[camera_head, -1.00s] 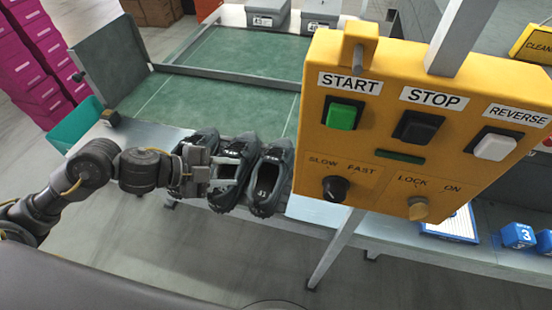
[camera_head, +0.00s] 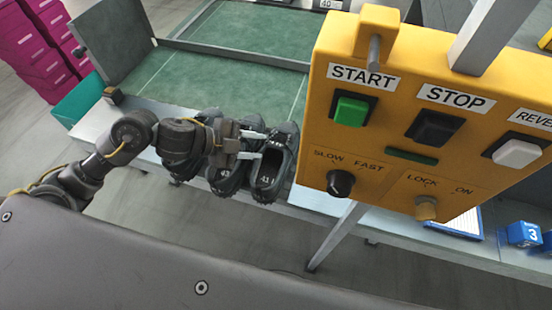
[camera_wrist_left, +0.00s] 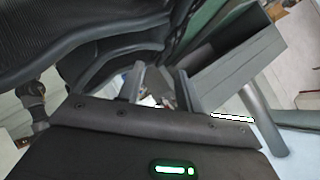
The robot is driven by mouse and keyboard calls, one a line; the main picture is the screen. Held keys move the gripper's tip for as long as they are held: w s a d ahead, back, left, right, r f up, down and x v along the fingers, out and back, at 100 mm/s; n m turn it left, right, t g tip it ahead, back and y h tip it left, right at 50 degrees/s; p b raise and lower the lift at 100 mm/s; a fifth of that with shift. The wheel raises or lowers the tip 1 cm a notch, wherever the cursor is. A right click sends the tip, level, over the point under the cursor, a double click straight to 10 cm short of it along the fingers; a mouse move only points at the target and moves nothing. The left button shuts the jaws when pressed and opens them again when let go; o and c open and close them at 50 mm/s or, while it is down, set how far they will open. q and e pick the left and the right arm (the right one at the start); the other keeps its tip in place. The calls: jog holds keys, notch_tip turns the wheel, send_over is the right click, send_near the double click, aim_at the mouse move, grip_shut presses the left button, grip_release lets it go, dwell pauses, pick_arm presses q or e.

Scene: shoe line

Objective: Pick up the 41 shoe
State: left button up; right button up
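Several dark grey shoes stand side by side at the front edge of the line in the head view. The rightmost shoe (camera_head: 278,168) has a small white mark that looks like 41, though it is not sharp. A middle shoe (camera_head: 226,182) stands left of it, partly hidden by my left gripper. My left gripper (camera_head: 262,145) is open, its two pale fingertips apart at the left rim of the rightmost shoe. I cannot tell whether they touch it. In the left wrist view the fingers (camera_wrist_left: 162,88) are also apart, with dark shoe surfaces (camera_wrist_left: 85,45) close by. My right gripper is out of view.
A yellow control panel (camera_head: 395,172) with buttons and knobs hangs close to the right of the shoes. The green belt (camera_head: 235,85) lies behind them. A teal bin (camera_head: 80,100) is at the left, and blue numbered blocks (camera_head: 523,234) are at the right.

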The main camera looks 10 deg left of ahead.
aim_at(267, 145)
pick_arm(q)
jog(key=x, duration=0.5)
jog(key=shift+w+a+f, duration=0.1)
jog(key=shift+w+a, duration=0.05)
jog(key=shift+w, duration=0.2)
grip_shut()
